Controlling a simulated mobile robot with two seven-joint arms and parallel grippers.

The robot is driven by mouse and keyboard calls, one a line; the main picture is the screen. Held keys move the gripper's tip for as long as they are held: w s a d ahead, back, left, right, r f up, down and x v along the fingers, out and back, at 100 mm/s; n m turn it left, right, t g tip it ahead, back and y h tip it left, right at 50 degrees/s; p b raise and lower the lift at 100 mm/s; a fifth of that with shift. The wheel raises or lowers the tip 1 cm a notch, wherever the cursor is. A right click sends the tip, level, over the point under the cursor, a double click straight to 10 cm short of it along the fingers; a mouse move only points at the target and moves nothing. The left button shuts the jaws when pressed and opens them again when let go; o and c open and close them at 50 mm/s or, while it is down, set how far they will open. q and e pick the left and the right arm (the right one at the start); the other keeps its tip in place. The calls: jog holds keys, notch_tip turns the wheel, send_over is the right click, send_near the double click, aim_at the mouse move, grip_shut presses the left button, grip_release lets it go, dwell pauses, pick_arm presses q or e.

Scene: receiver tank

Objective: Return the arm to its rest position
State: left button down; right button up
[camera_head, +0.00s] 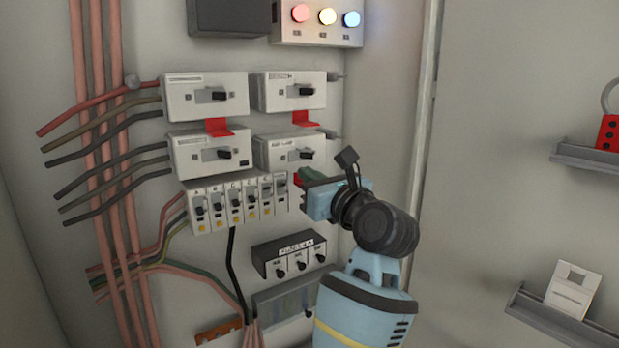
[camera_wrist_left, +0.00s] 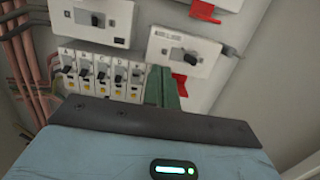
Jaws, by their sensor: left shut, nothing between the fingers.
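My left gripper (camera_head: 304,177) is in front of the electrical panel, at the right end of the row of small breakers (camera_head: 236,203). Its green fingers are together with nothing between them. In the left wrist view the shut fingers (camera_wrist_left: 163,88) stand in front of the panel, beside the small breakers (camera_wrist_left: 105,75). The lower right switch box (camera_head: 283,151) is just above the fingers in the head view; I cannot tell whether they touch anything. My blue and black left arm reaches up from the bottom. My right gripper is not in view.
Upper switch boxes (camera_head: 206,97) and red tabs (camera_head: 219,127) are on the panel. Red pipes and cables (camera_head: 105,150) run at the left.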

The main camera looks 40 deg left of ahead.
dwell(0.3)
pick_arm(q)
jog(key=s+d+f+n+t+h, duration=0.35)
jog(key=f+n+h, duration=0.25)
jog(key=f+n, duration=0.5)
jog(key=s+d+f+n+t+h, duration=0.3)
jog(key=d+f+n+t+h, duration=0.25)
jog(key=f+n, duration=0.6)
jog(key=s+d+f+n+t+h, duration=0.35)
jog(key=f+n+h, duration=0.4)
jog(key=f, duration=0.55)
jog(key=s+d+f+m+g, duration=0.2)
jog(key=s+f+m+g, duration=0.7)
jog(key=s+f, duration=1.3)
jog(key=s+g, duration=0.2)
jog(key=s, duration=0.1)
jog(key=shift+m+h+p, duration=0.3)
jog(key=shift+h+p, duration=0.05)
jog(key=shift+h, duration=0.05)
